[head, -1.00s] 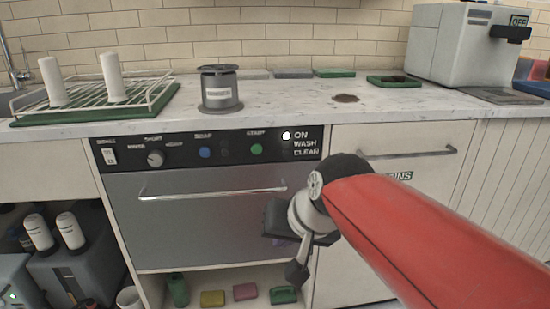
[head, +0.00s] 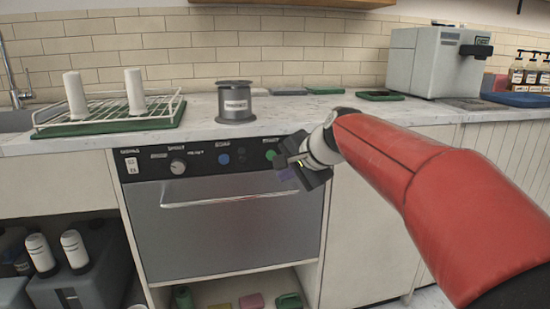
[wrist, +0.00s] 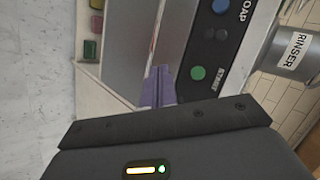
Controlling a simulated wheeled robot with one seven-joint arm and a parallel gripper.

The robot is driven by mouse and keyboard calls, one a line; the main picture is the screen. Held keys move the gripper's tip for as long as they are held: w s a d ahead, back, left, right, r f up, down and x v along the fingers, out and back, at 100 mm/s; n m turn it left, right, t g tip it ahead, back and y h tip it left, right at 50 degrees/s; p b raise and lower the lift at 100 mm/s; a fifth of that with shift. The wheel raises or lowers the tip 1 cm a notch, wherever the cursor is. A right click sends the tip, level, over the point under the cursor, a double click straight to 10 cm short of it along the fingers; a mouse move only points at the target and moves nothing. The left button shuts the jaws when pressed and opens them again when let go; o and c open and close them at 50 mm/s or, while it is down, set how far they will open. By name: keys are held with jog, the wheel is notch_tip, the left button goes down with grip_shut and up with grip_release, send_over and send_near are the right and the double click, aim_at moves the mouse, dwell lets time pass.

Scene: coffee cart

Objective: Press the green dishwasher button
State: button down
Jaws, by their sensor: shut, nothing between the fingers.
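The green button (head: 271,155) sits on the dark control panel of the dishwasher (head: 235,225), under a label, just left of my gripper (head: 283,175) in the head view. In the wrist view the green button (wrist: 198,73) shows clearly beside the "START" label. My gripper's purple fingers (wrist: 158,75) are together and empty there, to the left of the button. The button is uncovered; the gap between fingertips and panel is hard to judge. My gripper hides the right end of the panel in the head view.
A blue button (head: 224,159) and a knob (head: 178,166) are on the same panel. The door handle (head: 230,199) runs below. A grey canister (head: 235,104) and a dish rack (head: 110,112) stand on the counter above.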

aim_at(271, 156)
jog(key=w+a+p, duration=0.2)
jog(key=w+p, duration=0.2)
jog(key=w, duration=0.4)
jog(key=shift+w+a, duration=0.2)
jog(key=shift+a, duration=0.05)
jog(key=shift+w, duration=0.1)
dwell(1.8)
jog(key=shift+w+p, duration=0.3)
jog(key=shift+p, duration=0.1)
jog(key=shift+w+a+p, duration=0.2)
jog(key=shift+w+p, duration=0.15)
jog(key=shift+w, duration=0.1)
dwell(0.6)
jog(key=shift+s, duration=0.1)
jog(key=shift+s+d+b, duration=0.25)
jog(key=shift+s+b, duration=0.25)
jog(key=shift+s, duration=0.25)
